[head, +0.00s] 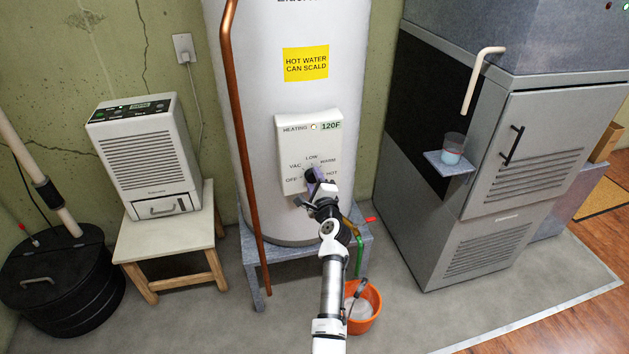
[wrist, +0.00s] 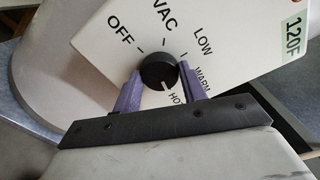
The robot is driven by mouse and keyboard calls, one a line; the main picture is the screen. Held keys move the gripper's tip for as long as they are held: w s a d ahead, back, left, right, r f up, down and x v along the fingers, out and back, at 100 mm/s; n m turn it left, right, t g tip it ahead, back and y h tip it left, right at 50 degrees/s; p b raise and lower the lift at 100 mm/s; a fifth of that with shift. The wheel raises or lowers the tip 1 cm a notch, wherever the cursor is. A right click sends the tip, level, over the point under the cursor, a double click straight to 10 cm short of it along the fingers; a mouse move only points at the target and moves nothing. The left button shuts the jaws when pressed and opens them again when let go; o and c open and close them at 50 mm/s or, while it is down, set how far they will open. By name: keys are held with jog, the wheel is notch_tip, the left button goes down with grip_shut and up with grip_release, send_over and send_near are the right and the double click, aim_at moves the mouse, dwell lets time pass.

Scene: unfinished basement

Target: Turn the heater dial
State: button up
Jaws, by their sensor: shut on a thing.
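The heater dial is a round black knob (wrist: 157,70) on the white control panel (head: 308,150) of the tall water heater (head: 290,100). The panel is lettered OFF, VAC, LOW, WARM and HOT, with a 120F label. My gripper (wrist: 159,78) is shut on the dial, one purple finger on each side of it. A short white mark on the knob's lower edge points roughly toward HOT in the wrist view. In the head view my gripper (head: 315,183) is at the panel's lower part and partly hides the dial and the lettering there.
A copper pipe (head: 241,150) runs down the heater's left side. An orange bucket (head: 374,312) stands on the floor below. A dehumidifier (head: 146,155) on a stool is at left. A grey cabinet (head: 500,150) with a small shelf holding a cup (head: 452,148) is at right.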

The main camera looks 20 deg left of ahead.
dwell(0.3)
jog(key=o, duration=1)
jog(key=shift+c, duration=0.2)
jog(key=b+v, duration=0.1)
jog(key=v, duration=1.3)
jog(key=shift+w, duration=0.1)
